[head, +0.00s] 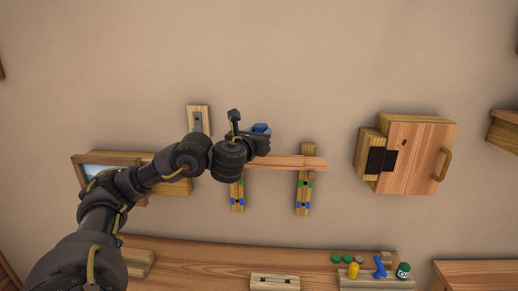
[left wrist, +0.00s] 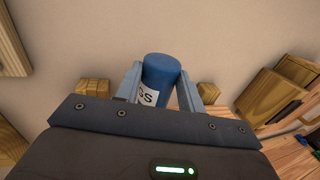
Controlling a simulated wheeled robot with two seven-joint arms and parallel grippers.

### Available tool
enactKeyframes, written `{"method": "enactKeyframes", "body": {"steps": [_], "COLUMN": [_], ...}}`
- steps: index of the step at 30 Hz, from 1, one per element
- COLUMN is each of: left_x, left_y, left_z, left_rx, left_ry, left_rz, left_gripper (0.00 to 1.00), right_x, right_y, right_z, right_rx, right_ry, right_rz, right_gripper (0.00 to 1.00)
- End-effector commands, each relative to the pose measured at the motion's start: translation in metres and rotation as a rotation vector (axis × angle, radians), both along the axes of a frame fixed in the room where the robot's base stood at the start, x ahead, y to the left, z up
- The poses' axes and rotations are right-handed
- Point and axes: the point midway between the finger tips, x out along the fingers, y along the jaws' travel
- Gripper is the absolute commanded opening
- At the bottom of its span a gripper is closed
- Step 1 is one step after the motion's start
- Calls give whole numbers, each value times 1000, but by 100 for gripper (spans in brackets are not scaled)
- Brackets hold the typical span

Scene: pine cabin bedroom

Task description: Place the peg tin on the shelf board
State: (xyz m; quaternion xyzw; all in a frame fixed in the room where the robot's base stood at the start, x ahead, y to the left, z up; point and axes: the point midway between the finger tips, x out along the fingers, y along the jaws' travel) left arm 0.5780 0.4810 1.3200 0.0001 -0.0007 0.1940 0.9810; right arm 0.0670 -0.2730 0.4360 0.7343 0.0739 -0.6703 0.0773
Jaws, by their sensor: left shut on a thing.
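The peg tin is a blue cylinder with a white label, partly readable as "GS", seen in the left wrist view (left wrist: 162,72). My left gripper (left wrist: 160,88) is shut on it, one finger on each side. In the head view the tin (head: 261,128) shows only as a small blue top beside the dark wrist of my left gripper (head: 258,137). The shelf board (head: 290,162) is a reddish wooden plank across two wall uprights. The tin appears above its left part; the gap between them cannot be told. My arm hides the board's left end. My right gripper is not in view.
Wooden uprights (head: 303,205) with green and blue marks hold the board. A wooden cabinet (head: 415,155) hangs to the right, and a framed picture (head: 100,168) to the left. Below, a bench (head: 220,262) carries a rack with a yellow piece (head: 353,270) and a green can (head: 403,270).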

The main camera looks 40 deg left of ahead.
Motion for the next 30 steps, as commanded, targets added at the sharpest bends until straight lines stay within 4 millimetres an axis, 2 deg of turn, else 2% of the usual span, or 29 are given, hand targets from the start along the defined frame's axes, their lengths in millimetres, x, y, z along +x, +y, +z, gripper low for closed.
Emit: {"method": "enactKeyframes", "body": {"steps": [1,6,18,19,21,24,30], "left_x": [0,-1,-1,-1,-1,-1,-1], "left_y": [2,3,2,2,2,2,2], "left_z": [-14,-35,-37,-36,-35,-35,-35], "left_rx": [1,0,-1,0,0,0,0], "left_ry": [0,-1,0,1,1,1,1], "left_rz": [1,3,2,2,2,2,2], "left_gripper": [10,10,10,41,51,61,61], "right_x": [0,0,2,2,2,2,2], "right_y": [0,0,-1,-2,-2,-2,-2], "right_z": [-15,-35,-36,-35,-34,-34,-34], "right_rx": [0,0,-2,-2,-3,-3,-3], "right_ry": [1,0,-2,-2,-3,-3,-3], "right_rz": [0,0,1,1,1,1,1], "right_gripper": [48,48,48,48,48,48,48]}}
